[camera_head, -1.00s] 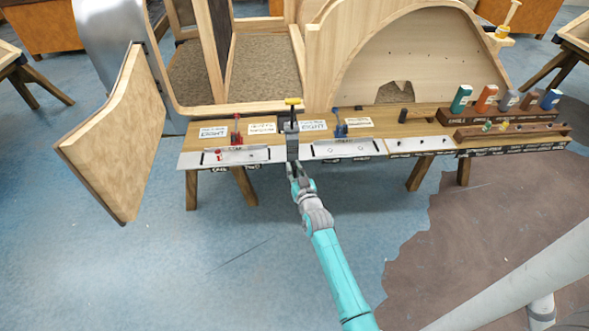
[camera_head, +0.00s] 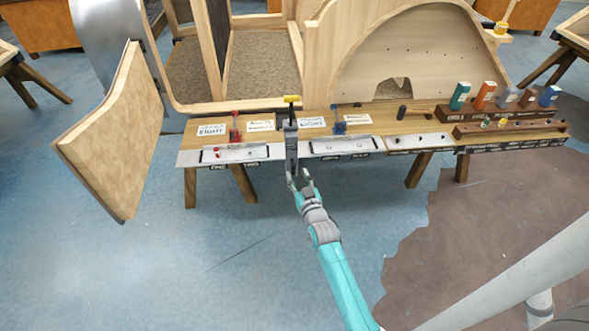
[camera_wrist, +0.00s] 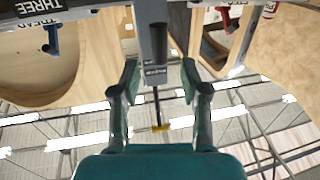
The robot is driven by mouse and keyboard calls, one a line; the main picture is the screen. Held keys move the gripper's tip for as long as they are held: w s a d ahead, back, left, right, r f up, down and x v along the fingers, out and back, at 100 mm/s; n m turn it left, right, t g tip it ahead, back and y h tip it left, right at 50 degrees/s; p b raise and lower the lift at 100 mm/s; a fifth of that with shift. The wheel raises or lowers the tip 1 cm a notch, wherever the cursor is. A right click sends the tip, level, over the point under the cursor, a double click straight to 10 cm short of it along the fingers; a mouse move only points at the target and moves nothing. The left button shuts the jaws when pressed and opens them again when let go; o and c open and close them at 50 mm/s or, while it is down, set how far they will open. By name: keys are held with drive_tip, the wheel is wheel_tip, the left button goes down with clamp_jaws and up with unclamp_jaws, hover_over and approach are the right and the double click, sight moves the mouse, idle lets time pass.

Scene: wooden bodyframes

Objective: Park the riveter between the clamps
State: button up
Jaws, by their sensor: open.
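The riveter (camera_head: 291,145) is a grey upright tool with a yellow top. It stands at the front edge of the bench between the red clamp (camera_head: 235,127) on the left and the blue clamp (camera_head: 339,122) on the right. My gripper (camera_head: 300,175) is open at the riveter's lower end. In the wrist view, the riveter (camera_wrist: 153,35) runs between the spread fingers of my gripper (camera_wrist: 159,70), with a gap on each side. The blue clamp (camera_wrist: 52,38) and red clamp (camera_wrist: 224,15) also show there. I cannot tell how the riveter rests on the bench.
The bench (camera_head: 270,140) carries white label cards. Several coloured bottles (camera_head: 485,95) stand on a rack at the right. A curved wooden panel (camera_head: 115,130) juts out at the left, and a wooden frame (camera_head: 400,60) stands behind. The floor in front is open.

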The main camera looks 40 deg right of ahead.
drive_tip(key=v, duration=0.7)
idle(0.5)
drive_tip(key=s+a+f+n+y, duration=0.1)
drive_tip(key=s+a+y, duration=0.1)
drive_tip(key=s+a, duration=0.65)
drive_tip(key=s+a+n+y, duration=0.1)
drive_tip(key=s+a, duration=0.5)
drive_tip(key=s, duration=0.6)
drive_tip(key=s+a+r+n+g+y, duration=0.1)
drive_tip(key=s+a+r+y, duration=0.1)
drive_tip(key=s+r, duration=0.3)
drive_tip(key=s+a+r+n+y, duration=0.1)
drive_tip(key=s+a+r, duration=0.4)
drive_tip(key=s, duration=0.8)
drive_tip(key=shift+r+n+g+y, duration=0.3)
drive_tip(key=shift+r+g+y, duration=0.1)
drive_tip(key=shift+r+y, duration=0.15)
